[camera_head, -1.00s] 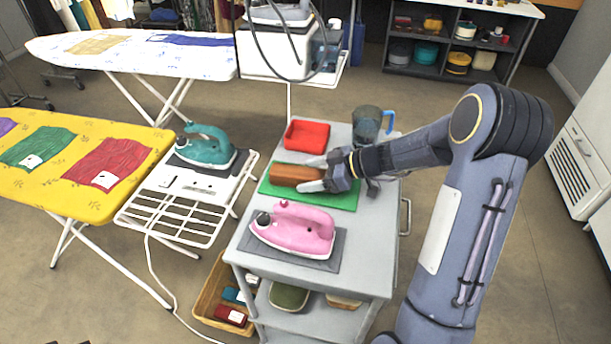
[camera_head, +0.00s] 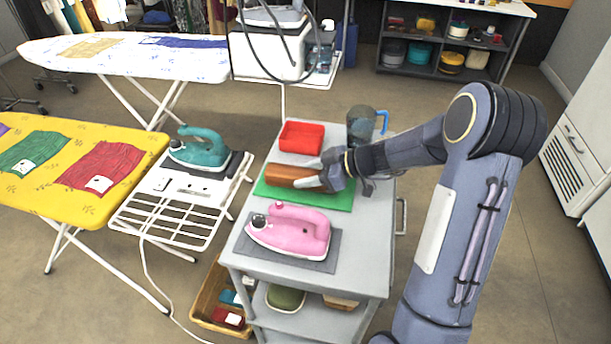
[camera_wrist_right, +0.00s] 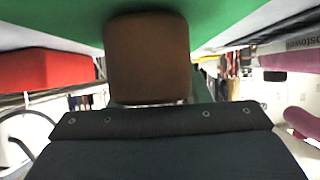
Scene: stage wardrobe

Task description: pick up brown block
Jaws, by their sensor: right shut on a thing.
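The brown block (camera_head: 285,174) is over the green mat (camera_head: 335,197) on the grey cart. My right gripper (camera_head: 312,174) is shut on the block's right end, with a finger on each side. In the right wrist view the block (camera_wrist_right: 148,58) fills the upper middle, with the green mat (camera_wrist_right: 215,20) behind it. I cannot tell whether the block still touches the mat. My left gripper is not in view.
On the cart (camera_head: 350,250), a red tray (camera_head: 301,137) sits behind the mat, a pink iron (camera_head: 290,230) in front, and a blue-handled jug (camera_head: 361,124) at back right. A teal iron (camera_head: 200,147) stands on a rack to the left.

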